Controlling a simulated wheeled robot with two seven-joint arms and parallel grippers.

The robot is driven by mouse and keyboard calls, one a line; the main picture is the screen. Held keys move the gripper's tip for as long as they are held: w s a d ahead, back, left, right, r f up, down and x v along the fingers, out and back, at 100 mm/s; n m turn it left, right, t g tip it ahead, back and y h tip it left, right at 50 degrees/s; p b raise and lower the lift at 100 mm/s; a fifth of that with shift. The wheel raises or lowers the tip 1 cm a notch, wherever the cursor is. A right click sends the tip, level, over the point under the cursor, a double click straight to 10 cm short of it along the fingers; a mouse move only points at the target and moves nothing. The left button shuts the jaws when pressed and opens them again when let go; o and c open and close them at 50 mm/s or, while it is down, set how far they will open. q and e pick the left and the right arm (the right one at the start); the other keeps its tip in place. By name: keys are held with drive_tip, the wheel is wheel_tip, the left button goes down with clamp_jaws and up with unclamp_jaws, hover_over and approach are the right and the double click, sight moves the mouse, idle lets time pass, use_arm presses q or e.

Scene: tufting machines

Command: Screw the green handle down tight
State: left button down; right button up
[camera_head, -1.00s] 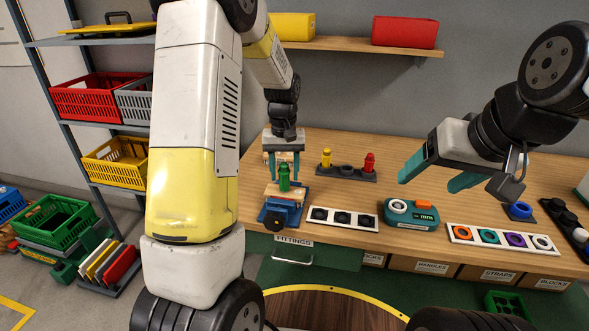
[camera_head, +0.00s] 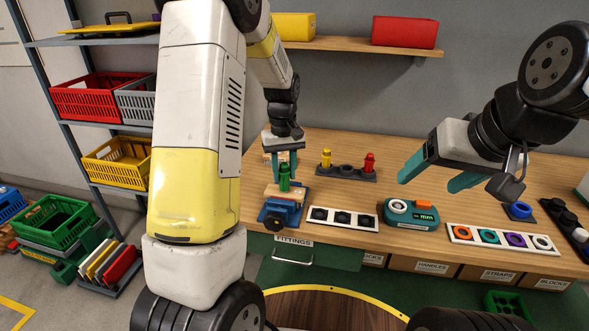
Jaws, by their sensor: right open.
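The green handle (camera_head: 284,180) stands upright on a wooden block (camera_head: 273,191) held in the blue vise (camera_head: 280,212) at the table's left end. My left gripper (camera_head: 284,170) points straight down over it. Its teal fingers come down around the handle's upper part. I cannot tell whether they touch or grip it. My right gripper (camera_head: 428,177) is open and empty above the table at the right, well away from the handle.
A dark stand (camera_head: 346,172) behind the vise holds a yellow and a red handle. A white-framed tray (camera_head: 343,218), a teal gauge (camera_head: 411,214) and a tray of coloured rings (camera_head: 500,239) lie to the right. The table behind the gauge is mostly clear.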

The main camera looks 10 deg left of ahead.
use_arm(q)
drive_tip(key=m, duration=0.3)
drive_tip(key=shift+m, duration=0.4)
drive_tip(key=m, duration=0.5)
drive_tip(key=shift+f, duration=0.1)
drive_tip(key=m, duration=0.3)
drive_tip(key=shift+m, duration=0.3)
drive_tip(key=m, duration=0.4)
drive_tip(key=shift+f+m, duration=0.1)
drive_tip(key=shift+m, duration=0.3)
drive_tip(key=c, duration=1.2)
unclamp_jaws()
drive_tip(key=shift+o, duration=0.2)
